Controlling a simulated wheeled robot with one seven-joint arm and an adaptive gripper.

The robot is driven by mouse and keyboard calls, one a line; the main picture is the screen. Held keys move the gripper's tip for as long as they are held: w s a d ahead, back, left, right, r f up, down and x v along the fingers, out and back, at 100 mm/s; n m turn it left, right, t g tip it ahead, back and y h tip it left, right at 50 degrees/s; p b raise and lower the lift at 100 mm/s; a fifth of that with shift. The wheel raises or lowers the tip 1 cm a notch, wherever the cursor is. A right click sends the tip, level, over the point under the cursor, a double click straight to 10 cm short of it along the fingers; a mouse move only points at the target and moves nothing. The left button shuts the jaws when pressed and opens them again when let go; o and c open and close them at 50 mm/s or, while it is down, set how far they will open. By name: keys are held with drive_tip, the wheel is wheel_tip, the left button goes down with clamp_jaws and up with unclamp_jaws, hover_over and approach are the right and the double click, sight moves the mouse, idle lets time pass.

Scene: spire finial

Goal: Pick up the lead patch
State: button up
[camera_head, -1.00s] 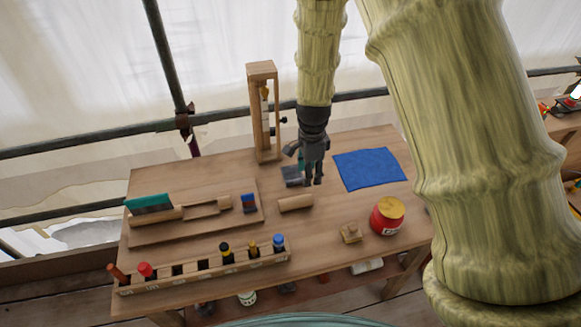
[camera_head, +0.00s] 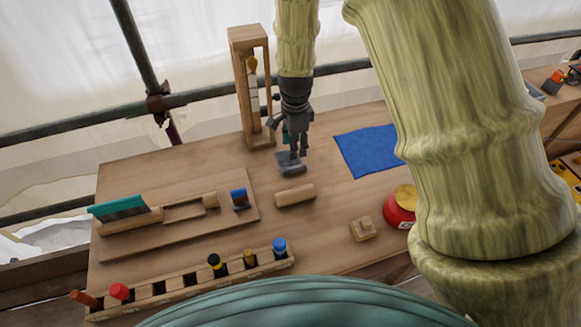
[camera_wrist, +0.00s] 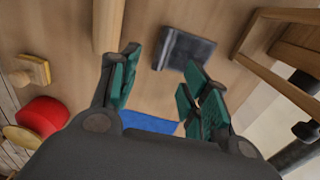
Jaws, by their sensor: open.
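The lead patch (camera_head: 291,167) looks like a dark grey, folded sheet lying on the wooden workbench. It also shows in the wrist view (camera_wrist: 186,48), beyond the fingertips and toward the right finger. My gripper (camera_head: 298,150) is just above and beside the patch in the head view, pointing down. In the wrist view my gripper (camera_wrist: 160,82) has its teal-padded fingers spread wide with nothing between them. The gripper hides a small part of the patch in the head view. I cannot tell the exact height gap.
A wooden cylinder (camera_head: 295,195) lies near the patch. A wooden frame (camera_head: 234,90) stands behind it. A blue cloth (camera_head: 365,152) lies to the right, with a red jar (camera_head: 400,213) and small wooden block (camera_head: 363,230) nearer. A tool rack (camera_head: 190,290) lines the front.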

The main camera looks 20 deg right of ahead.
drive_tip(key=p, duration=0.2)
hover_over(295, 167)
drive_tip(key=shift+s+a+f, duration=0.1)
drive_tip(key=shift+f, duration=1.4)
drive_tip(key=shift+s+a+f, duration=0.1)
drive_tip(key=shift+f, duration=1.4)
drive_tip(key=shift+w+d+f+p, duration=0.1)
drive_tip(key=shift+f+p, duration=0.4)
drive_tip(key=shift+f, duration=0.25)
drive_tip(key=shift+w+d+f+p, duration=0.1)
drive_tip(key=shift+f+p, duration=0.4)
drive_tip(key=shift+f, duration=1.35)
drive_tip(key=shift+c, duration=0.2)
clamp_jaws()
